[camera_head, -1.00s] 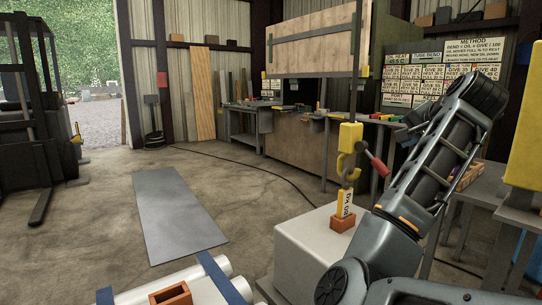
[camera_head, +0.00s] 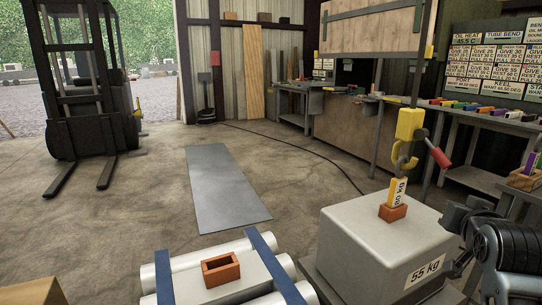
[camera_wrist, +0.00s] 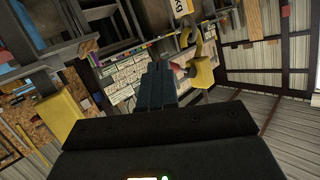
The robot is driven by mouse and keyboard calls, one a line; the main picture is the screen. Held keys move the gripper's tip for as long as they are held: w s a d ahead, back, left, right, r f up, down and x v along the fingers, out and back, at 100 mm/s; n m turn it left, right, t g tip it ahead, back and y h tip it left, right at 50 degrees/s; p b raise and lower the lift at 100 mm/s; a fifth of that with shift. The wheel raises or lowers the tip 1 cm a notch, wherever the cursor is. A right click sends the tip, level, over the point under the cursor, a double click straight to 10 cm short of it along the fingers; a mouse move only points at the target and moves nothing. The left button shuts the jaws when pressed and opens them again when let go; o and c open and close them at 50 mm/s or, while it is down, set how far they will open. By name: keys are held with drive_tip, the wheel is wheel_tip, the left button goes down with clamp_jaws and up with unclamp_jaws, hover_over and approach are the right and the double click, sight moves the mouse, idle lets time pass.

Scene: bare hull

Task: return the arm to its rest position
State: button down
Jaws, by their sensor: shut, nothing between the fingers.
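My gripper (camera_wrist: 158,86) shows in the wrist view as two dark fingers pressed together, with nothing between them. Beyond the fingers in that view are a yellow hook (camera_wrist: 201,68) and the sign boards, all tilted. In the head view my arm (camera_head: 508,262) is folded low at the right edge, right of the grey 55 kg block (camera_head: 350,250). I cannot make out the fingertips there.
A yellow hoist hook (camera_head: 408,130) hangs over the block, above an orange holder (camera_head: 393,213) with a yellow tag. White pipes with blue straps (camera_head: 265,245) bear another orange holder (camera_head: 221,269). A forklift (camera_head: 85,90) stands left. The floor around the grey mat (camera_head: 225,188) is clear.

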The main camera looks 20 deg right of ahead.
drive_tip(key=s+a+f+n+t+y+p, duration=0.1)
drive_tip(key=s+a+f+n+t+y, duration=0.2)
drive_tip(key=s+a+f, duration=0.45)
drive_tip(key=s+a+f+n+y, duration=0.2)
drive_tip(key=s+a+f+n, duration=0.5)
drive_tip(key=a, duration=0.5)
drive_tip(key=s+a+r+y, duration=0.2)
drive_tip(key=s+a, duration=0.4)
drive_tip(key=s, duration=0.3)
drive_tip(key=s+a+r+y, duration=0.2)
drive_tip(key=s+a+r, duration=0.2)
drive_tip(key=s+a, duration=0.3)
drive_tip(key=s, duration=0.3)
drive_tip(key=shift+s+t+y+p, duration=0.25)
drive_tip(key=shift+t+y+p, duration=0.05)
drive_tip(key=shift+t+p, duration=0.1)
